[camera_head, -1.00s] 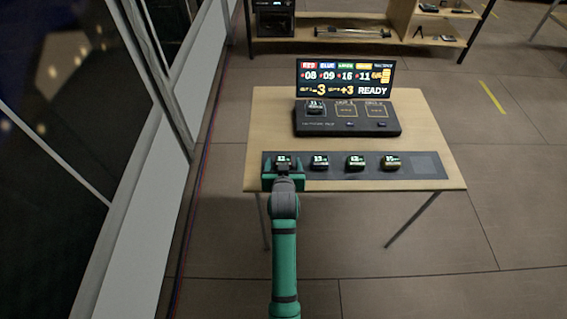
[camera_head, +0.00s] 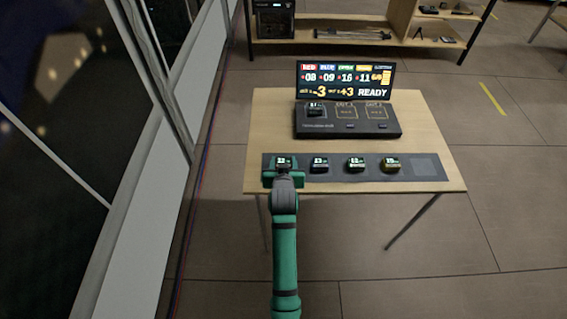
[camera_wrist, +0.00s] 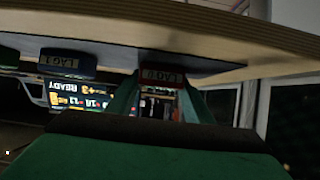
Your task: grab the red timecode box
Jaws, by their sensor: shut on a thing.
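The red timecode box (camera_wrist: 162,77) shows its red front in the wrist view, which appears upside down. It sits between the two green fingers of my gripper (camera_wrist: 162,92). In the head view the same box (camera_head: 282,161) is at the far left end of the dark strip, its lit top showing. My gripper (camera_head: 283,174) is shut on it from the front side, and the fingers hide its sides. The box appears still at strip level; I cannot tell whether it touches the strip.
Three similar boxes (camera_head: 356,164) stand to the right on the dark strip (camera_head: 426,166), whose right end is empty. A dark console (camera_head: 345,125) with a lit screen (camera_head: 345,79) stands behind. A shelf (camera_head: 350,47) is farther back. A glazed wall (camera_head: 130,170) runs along the left.

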